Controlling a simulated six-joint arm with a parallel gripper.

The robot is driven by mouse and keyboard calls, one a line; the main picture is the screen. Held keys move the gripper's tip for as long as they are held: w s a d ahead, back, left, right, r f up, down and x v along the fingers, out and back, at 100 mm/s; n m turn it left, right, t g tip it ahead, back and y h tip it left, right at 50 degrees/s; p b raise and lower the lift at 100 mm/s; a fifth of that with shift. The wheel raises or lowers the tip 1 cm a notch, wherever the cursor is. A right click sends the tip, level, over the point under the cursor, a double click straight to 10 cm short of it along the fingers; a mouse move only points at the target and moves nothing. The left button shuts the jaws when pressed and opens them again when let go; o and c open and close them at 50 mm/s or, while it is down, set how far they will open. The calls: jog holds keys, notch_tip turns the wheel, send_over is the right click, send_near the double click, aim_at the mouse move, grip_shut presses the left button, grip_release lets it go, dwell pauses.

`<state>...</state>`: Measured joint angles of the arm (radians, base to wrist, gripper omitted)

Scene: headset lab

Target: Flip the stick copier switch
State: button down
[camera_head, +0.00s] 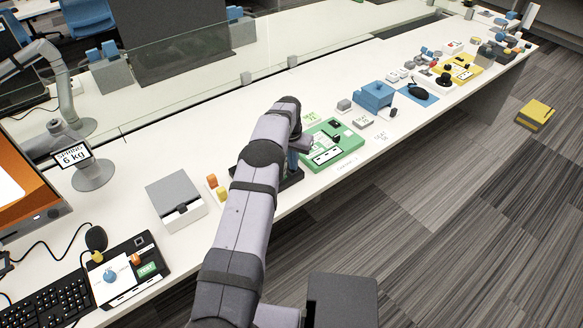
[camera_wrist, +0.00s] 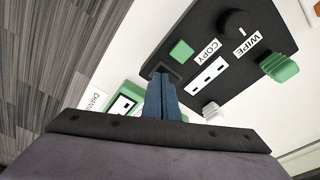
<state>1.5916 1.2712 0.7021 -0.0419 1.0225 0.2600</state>
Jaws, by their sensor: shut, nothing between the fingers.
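The stick copier, a black panel (camera_wrist: 200,75) with COPY and WIPE labels, fills the upper middle and right of the wrist view. It carries a green square button (camera_wrist: 180,50), a black knob (camera_wrist: 233,24), a white strip with dark slots (camera_wrist: 208,77) and a ribbed green piece (camera_wrist: 280,67). My gripper (camera_wrist: 160,78) has its blue fingers shut and empty, with the tips over a dark square recess near the panel's corner. I cannot tell whether they touch it. In the head view the black panel (camera_head: 294,180) is mostly hidden behind my arm, and my gripper (camera_head: 293,158) is partly hidden.
A green board (camera_head: 348,157) lies just right of my gripper. A grey box (camera_head: 173,190) and small orange blocks (camera_head: 216,186) stand to the left. A pale ribbed piece (camera_wrist: 213,112) is at the panel's lower edge. Blue equipment (camera_head: 374,95) stands further along the white bench.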

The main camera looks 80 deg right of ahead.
notch_tip(320, 180, up, 7)
jog(key=p, duration=0.3)
jog(key=shift+p, duration=0.35)
dwell(0.5)
jog(key=shift+w, duration=0.1)
